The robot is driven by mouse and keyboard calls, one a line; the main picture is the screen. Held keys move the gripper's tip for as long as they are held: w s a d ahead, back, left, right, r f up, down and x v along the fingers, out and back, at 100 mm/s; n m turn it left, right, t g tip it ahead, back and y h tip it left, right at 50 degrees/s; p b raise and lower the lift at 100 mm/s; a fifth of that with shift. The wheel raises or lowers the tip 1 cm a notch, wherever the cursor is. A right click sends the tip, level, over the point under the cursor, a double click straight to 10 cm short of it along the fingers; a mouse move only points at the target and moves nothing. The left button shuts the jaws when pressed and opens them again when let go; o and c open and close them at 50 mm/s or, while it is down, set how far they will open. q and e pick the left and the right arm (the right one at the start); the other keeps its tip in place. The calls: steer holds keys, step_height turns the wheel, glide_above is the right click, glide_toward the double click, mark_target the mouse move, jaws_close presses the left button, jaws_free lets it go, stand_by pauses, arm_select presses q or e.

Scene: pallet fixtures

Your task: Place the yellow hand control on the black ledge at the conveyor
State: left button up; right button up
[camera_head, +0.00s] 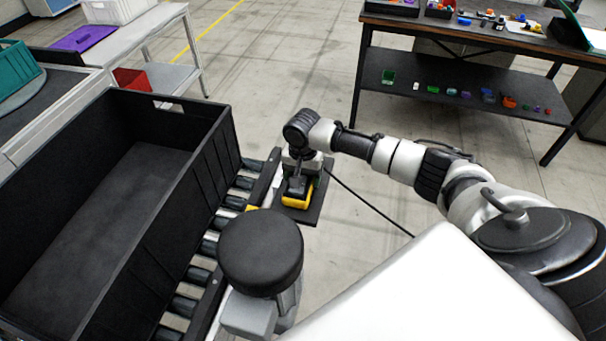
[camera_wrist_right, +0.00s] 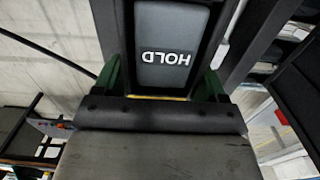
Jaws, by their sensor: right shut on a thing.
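The yellow hand control (camera_head: 297,199) is at the black ledge (camera_head: 311,213) beside the conveyor, directly under my right gripper (camera_head: 298,185). My right gripper is shut on it and partly covers it from above. In the right wrist view, the green fingers of my right gripper (camera_wrist_right: 163,85) stand either side of a grey panel lettered HOLD, with a thin yellow edge near the palm. I cannot tell whether the control rests on the ledge or is just above it. My left gripper is not in view.
A large black crate (camera_head: 214,160) stands on the conveyor rollers (camera_head: 198,275) at left. A black cable (camera_head: 370,205) runs from near the ledge to the lower right. A workbench (camera_head: 455,28) with small coloured parts stands at the back right. Floor beyond the ledge is clear.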

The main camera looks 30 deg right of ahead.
steer(key=o, duration=1.2)
steer(key=shift+o, duration=0.2)
steer(key=shift+r, duration=0.1)
step_height(320, 180, up, 12)
steer(key=b, duration=0.1)
steer(key=shift+b, duration=0.4)
